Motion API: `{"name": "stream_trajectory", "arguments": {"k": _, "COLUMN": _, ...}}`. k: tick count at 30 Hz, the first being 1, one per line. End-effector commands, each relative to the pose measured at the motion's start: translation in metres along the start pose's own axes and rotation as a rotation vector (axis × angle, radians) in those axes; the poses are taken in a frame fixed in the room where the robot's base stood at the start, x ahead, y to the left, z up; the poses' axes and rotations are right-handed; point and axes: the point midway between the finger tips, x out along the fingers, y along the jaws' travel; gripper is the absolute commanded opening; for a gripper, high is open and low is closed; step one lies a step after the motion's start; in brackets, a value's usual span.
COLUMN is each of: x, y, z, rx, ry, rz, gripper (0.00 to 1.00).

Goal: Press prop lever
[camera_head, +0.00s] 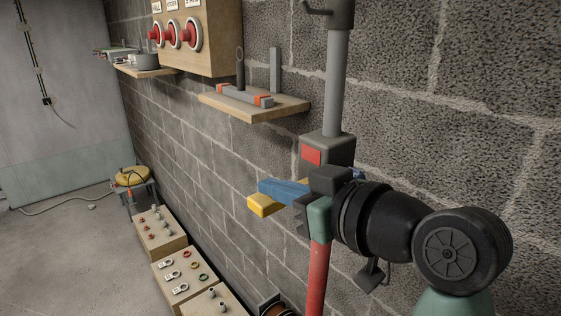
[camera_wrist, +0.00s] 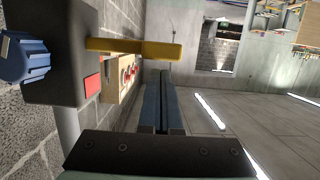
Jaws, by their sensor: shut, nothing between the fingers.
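The prop lever (camera_head: 263,206) is a yellow bar sticking out from a dark grey box (camera_head: 328,148) with a red square, on a grey upright pole. My gripper (camera_head: 262,186) has blue fingers, shut and empty, lying just above the lever in the head view. In the wrist view, which is upside down, the lever (camera_wrist: 140,47) crosses just past the shut fingertips (camera_wrist: 162,72). I cannot tell whether the fingers touch it. The lever's root is partly hidden by my gripper in the head view. A blue knob (camera_wrist: 25,60) shows on the box.
A wooden shelf (camera_head: 255,106) with a grey-and-orange bar is on the block wall behind. A panel with red buttons (camera_head: 172,36) hangs above left. Wooden boxes (camera_head: 180,275) with fittings stand on the floor along the wall. Open floor lies at left.

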Motion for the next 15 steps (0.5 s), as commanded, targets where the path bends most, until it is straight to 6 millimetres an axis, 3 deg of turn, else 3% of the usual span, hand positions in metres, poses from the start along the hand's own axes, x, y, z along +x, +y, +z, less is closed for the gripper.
{"name": "stream_trajectory", "arguments": {"k": 15, "x": 0.0014, "y": -0.0004, "z": 0.0062, "rx": -0.006, "ry": 0.001, "rz": 0.001, "gripper": 0.00}}
